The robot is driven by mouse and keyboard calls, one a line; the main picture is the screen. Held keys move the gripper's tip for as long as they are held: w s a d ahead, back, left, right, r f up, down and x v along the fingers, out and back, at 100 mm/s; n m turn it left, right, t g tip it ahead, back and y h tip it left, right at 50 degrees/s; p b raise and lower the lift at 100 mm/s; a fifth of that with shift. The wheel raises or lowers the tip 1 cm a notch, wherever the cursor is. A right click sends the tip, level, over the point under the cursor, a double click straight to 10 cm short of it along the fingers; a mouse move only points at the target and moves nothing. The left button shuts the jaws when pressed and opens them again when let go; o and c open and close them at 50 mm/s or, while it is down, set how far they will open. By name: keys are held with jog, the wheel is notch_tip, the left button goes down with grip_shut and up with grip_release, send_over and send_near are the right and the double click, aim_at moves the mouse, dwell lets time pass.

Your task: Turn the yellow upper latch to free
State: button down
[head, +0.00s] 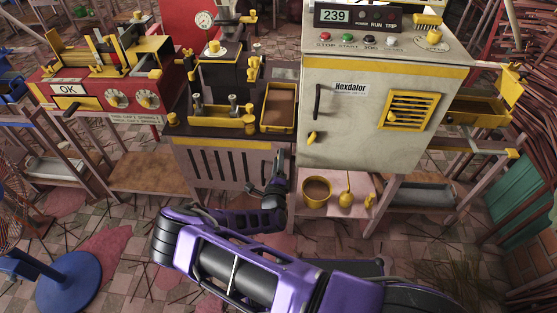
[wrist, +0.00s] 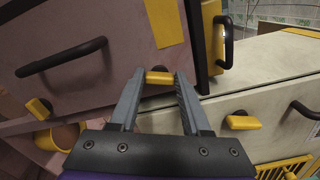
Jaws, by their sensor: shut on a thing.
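My gripper (wrist: 159,78) has its two grey fingers on either side of a small yellow latch (wrist: 158,77) in the wrist view. It is shut on that latch, at the edge of a brownish panel. The latch lies crosswise between the fingertips. A second yellow latch (wrist: 38,110) sits on the brownish panel at the left, and a third (wrist: 243,122) on the cream cabinet at the right. In the head view my gripper (head: 278,165) is in front of the brown machine, left of the cream cabinet; its fingertips and the held latch are hard to make out there.
The cream cabinet (head: 345,120) has a black handle (head: 317,102), a yellow latch (head: 311,137) and a yellow vent. A dark handle (wrist: 62,57) is left of my fingers, and an upright one (wrist: 223,42) right of them. A yellow pot (head: 317,190) stands below the cabinet.

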jog(key=shift+c, duration=1.8)
grip_release()
jog(key=s+p, duration=0.1)
jog(key=s, duration=1.6)
jog(key=shift+s+a, duration=0.25)
